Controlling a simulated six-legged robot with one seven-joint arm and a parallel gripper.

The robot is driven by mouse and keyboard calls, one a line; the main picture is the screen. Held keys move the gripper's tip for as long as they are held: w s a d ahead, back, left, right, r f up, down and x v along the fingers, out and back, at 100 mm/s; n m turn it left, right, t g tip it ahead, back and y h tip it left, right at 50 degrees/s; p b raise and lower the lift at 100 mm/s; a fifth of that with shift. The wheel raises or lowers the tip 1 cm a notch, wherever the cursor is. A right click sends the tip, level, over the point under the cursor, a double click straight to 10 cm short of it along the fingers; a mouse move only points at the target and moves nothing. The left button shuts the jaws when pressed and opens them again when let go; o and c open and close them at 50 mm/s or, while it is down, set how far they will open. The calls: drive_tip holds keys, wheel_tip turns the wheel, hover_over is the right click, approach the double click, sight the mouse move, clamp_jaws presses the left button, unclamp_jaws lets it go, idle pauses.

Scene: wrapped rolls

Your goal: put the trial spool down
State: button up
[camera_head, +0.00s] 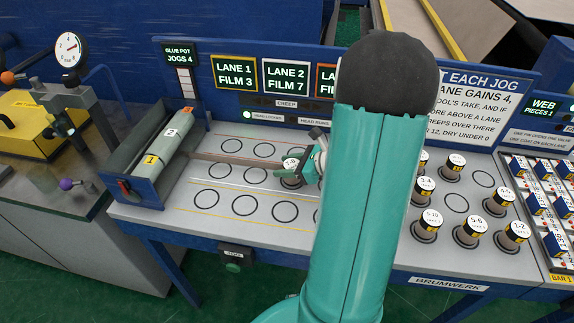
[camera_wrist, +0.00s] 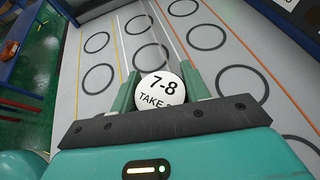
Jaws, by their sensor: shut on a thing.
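The spool in my grip has a round white top marked "7-8" and "TAKE". It shows in the head view (camera_head: 291,162) over the left part of the grey bench (camera_head: 150,213), and in the wrist view (camera_wrist: 161,86). My gripper (camera_head: 289,173) is shut on it, with one green finger on each side in the wrist view (camera_wrist: 160,92). The spool looks upright and close to the bench. I cannot tell whether its base touches. Black ring outlines (camera_head: 246,205) mark the bench around it, and one ring (camera_wrist: 152,57) is partly hidden behind the spool.
Several labelled spools (camera_head: 424,188) stand at the right, some behind my arm. A long roll (camera_head: 170,140) lies in a blue trough at the left. Lane signs (camera_head: 234,74) stand along the back. A tray of small blue-and-white pieces (camera_head: 540,200) is at far right. Several left rings are empty.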

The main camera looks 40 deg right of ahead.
drive_tip(key=shift+f, duration=0.2)
drive_tip(key=o, duration=1)
drive_tip(key=shift+o, duration=0.2)
